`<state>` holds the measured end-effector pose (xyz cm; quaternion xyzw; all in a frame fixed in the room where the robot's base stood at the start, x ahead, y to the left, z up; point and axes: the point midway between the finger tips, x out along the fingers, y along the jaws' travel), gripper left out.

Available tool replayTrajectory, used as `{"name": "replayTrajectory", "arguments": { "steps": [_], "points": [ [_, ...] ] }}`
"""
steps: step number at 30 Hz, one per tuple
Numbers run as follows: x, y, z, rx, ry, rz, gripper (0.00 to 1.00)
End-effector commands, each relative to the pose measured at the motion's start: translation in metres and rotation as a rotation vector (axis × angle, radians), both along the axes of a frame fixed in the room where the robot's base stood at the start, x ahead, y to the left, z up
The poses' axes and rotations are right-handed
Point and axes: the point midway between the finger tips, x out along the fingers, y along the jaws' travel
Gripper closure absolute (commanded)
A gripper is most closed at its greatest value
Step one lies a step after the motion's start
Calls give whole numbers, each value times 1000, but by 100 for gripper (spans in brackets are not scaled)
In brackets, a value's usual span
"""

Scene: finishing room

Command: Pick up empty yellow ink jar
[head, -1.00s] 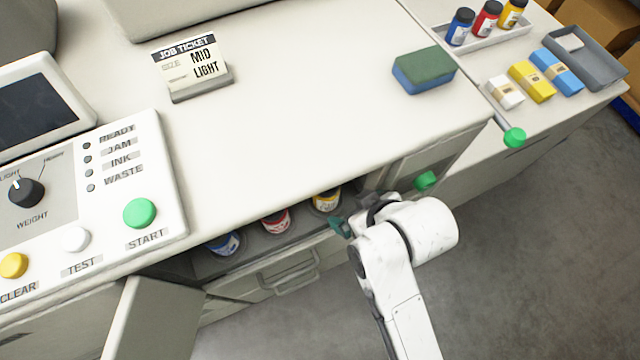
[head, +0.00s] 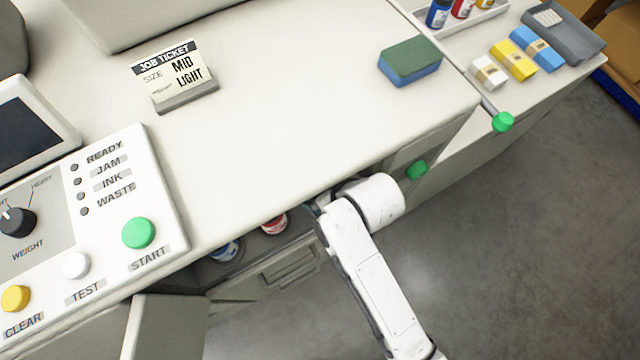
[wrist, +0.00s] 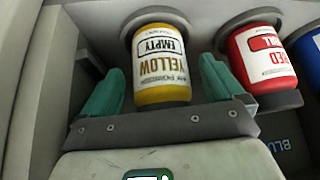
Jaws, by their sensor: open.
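The yellow ink jar (wrist: 161,66), labelled YELLOW EMPTY, stands in a round holder in the open compartment in the wrist view. My gripper (wrist: 159,85) is open, with one teal finger on each side of the jar. I cannot tell whether either finger touches it. In the head view my arm hides the yellow jar, and only a bit of my gripper (head: 312,207) shows at the compartment opening.
A red jar (wrist: 262,58) stands close to the right finger, with a blue jar (wrist: 312,45) beyond it. The worktop (head: 290,120) overhangs the compartment. An open door (head: 165,325) stands at the left, and a green knob (head: 416,170) sits right of my arm.

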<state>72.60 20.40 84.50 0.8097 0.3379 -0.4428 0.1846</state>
Motion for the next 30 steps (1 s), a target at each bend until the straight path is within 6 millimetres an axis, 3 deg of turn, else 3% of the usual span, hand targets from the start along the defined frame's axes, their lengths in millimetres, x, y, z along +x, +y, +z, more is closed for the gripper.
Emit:
{"name": "replayTrajectory", "arguments": {
  "steps": [4, 12, 30],
  "points": [
    [4, 5, -10, 0, 0, 1, 5],
    [5, 5, -11, 0, 0, 0, 7],
    [5, 5, -11, 0, 0, 0, 65]
  ]
}}
